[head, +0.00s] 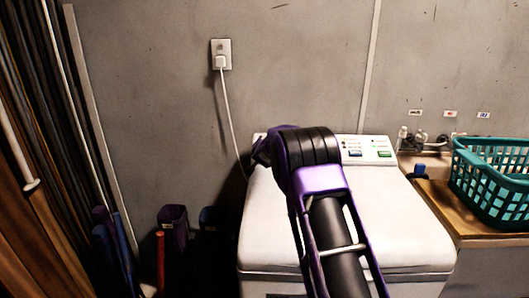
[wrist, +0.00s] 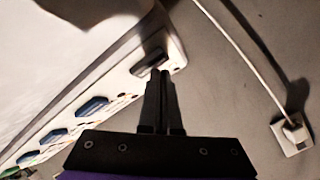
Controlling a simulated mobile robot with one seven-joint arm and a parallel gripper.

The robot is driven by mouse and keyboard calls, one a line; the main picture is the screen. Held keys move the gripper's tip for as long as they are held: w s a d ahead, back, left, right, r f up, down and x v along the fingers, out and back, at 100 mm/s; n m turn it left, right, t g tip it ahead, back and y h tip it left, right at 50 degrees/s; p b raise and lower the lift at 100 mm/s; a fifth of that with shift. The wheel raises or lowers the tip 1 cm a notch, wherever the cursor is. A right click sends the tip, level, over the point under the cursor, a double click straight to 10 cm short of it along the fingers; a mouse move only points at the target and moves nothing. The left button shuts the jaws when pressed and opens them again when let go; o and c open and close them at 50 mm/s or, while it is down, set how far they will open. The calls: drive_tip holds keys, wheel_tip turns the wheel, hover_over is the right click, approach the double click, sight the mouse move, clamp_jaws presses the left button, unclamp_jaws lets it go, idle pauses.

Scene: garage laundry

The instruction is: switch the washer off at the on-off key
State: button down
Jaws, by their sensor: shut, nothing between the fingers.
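The white washer (head: 350,220) stands against the wall with its lid shut, and its control panel (head: 368,142) runs along the back. In the wrist view the panel (wrist: 122,82) crosses the picture diagonally. A dark key (wrist: 149,59) sits near its upper end, with several blue keys (wrist: 92,105) further down. No lettering is readable, but the dark end key looks like the on-off key. My gripper (wrist: 160,76) is shut and empty, its tips close beside the dark key; I cannot tell whether they touch it. In the head view my arm hides the gripper and the panel's left part.
A wall outlet (head: 221,55) with a plugged-in white cord (head: 230,115) is behind the washer to the left. A teal basket (head: 490,185) stands on a wooden counter (head: 435,200) at right. Long boards and bins crowd the left side. The washer lid is clear.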

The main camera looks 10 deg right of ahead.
drive_tip(key=shift+w+f, duration=0.1)
drive_tip(key=shift+f, duration=0.5)
idle(0.7)
drive_tip(key=shift+r, duration=0.1)
drive_tip(key=shift+s+r, duration=0.3)
drive_tip(key=shift+r, duration=0.65)
drive_tip(key=r, duration=0.1)
drive_tip(key=s+r+p, duration=0.1)
drive_tip(key=r, duration=0.1)
drive_tip(key=s+r+p, duration=0.1)
drive_tip(key=shift+a+r, duration=0.2)
idle(0.4)
